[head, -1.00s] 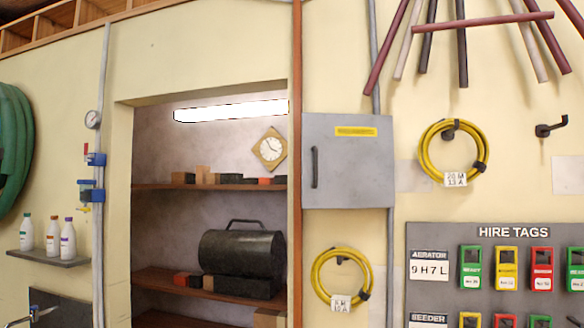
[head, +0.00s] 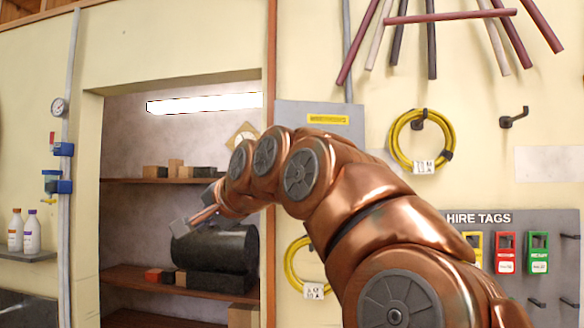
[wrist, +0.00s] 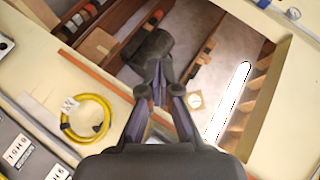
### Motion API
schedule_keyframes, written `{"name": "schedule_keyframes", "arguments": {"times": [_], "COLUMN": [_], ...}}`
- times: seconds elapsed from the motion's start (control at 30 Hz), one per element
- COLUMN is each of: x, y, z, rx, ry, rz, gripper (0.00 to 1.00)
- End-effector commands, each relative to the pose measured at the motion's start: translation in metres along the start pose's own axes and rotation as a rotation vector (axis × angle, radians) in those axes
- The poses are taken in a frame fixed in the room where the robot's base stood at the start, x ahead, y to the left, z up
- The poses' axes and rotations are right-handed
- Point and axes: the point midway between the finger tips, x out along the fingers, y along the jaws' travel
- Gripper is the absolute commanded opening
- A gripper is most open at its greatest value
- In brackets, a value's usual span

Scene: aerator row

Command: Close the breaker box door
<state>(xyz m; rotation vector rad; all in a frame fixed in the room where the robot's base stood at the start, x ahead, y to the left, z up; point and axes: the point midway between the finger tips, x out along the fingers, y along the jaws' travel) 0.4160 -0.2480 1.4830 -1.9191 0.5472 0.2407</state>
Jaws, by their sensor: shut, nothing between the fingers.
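The grey breaker box (head: 288,113) is on the wall right of the alcove in the head view. Only its upper part with a yellow label (head: 328,120) shows; my copper arm hides the rest, including the handle. Whether its door sits flush now cannot be told. My gripper (head: 186,224) is left of the box, in front of the alcove opening, shut and empty. In the wrist view my gripper (wrist: 160,92) points towards the alcove, with its fingers together. The box is not clearly seen there.
The alcove has shelves (head: 125,273) with a dark cylinder (head: 232,246) and small boxes. Yellow hose coils (head: 395,145) hang right of and below the box; one also shows in the wrist view (wrist: 107,103). A tag board (head: 520,222) is at the lower right.

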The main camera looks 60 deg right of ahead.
Motion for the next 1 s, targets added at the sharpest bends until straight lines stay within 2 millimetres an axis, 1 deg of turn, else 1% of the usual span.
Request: {"name": "schedule_keyframes", "arguments": {"times": [0.03, 0.1, 0.2, 0.3, 0.4, 0.5, 0.63, 0.77, 0.87, 1.0], "x": [-0.014, -0.037, -0.072, -0.106, -0.132, -0.147, -0.151, -0.144, -0.134, -0.115], "y": [-0.004, -0.009, -0.011, -0.007, -0.004, -0.001, 0.000, -0.003, -0.005, -0.009], "z": [-0.033, -0.074, -0.126, -0.166, -0.193, -0.207, -0.214, -0.218, -0.223, -0.233], "rx": [0.073, 0.173, 0.298, 0.399, 0.468, 0.506, 0.523, 0.522, 0.522, 0.523], "ry": [0.063, 0.141, 0.245, 0.327, 0.385, 0.418, 0.431, 0.430, 0.428, 0.426], "rz": [-0.041, -0.098, -0.174, -0.244, -0.295, -0.324, -0.335, -0.334, -0.332, -0.329], "gripper": [0.00, 0.00, 0.00, 0.00, 0.00, 0.00, 0.00, 0.00, 0.00, 0.00]}}
